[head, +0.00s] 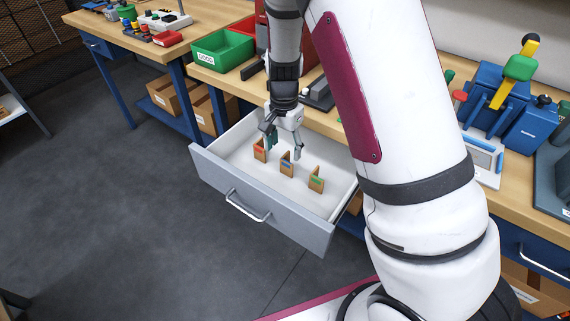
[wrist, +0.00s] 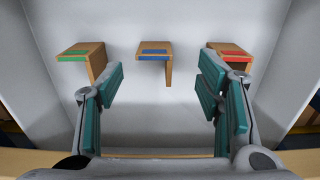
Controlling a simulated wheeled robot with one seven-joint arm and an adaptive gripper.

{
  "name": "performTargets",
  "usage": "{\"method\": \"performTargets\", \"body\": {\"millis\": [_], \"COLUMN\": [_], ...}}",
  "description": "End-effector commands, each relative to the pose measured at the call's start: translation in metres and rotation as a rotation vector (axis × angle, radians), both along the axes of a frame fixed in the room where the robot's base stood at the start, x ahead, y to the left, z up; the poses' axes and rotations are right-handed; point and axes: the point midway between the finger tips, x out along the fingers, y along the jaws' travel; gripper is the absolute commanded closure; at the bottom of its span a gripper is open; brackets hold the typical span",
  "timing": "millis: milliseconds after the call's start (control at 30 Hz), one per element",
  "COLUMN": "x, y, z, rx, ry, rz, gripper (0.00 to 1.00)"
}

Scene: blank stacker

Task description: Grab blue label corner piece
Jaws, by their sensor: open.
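The blue label corner piece (head: 286,164) is a small wooden angle piece standing in the open drawer, between two others. In the wrist view the blue label piece (wrist: 154,60) is at the upper middle, ahead of the fingers. My gripper (head: 284,145) is open, with nothing between its fingers, over the drawer just behind the pieces. In the wrist view my gripper (wrist: 161,98) shows its teal finger pads wide apart, with the blue piece lined up between them and not touched.
A red label corner piece (head: 260,150) and a green label corner piece (head: 316,178) stand on either side. The white drawer (head: 225,150) has raised walls around them. The workbench (head: 335,123) is behind, with a green bin (head: 222,52) on it.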

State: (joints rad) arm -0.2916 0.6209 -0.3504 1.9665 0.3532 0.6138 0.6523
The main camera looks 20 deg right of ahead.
Motion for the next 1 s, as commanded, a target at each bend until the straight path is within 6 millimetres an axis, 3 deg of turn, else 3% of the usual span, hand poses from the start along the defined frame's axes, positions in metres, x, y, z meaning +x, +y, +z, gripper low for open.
{"method": "performTargets", "body": {"millis": [100,367,600,933,1000], "x": [0.000,-0.002,-0.004,-0.003,-0.003], "y": [-0.001,-0.002,-0.005,-0.006,-0.006], "z": [-0.016,-0.034,-0.067,-0.074,-0.074], "rx": [0.000,0.001,0.001,0.000,0.000], "ry": [0.001,0.002,0.002,-0.002,-0.002], "rz": [-0.002,-0.001,-0.001,0.000,0.000], "gripper": [0.40,0.40,0.40,0.40,0.54]}}
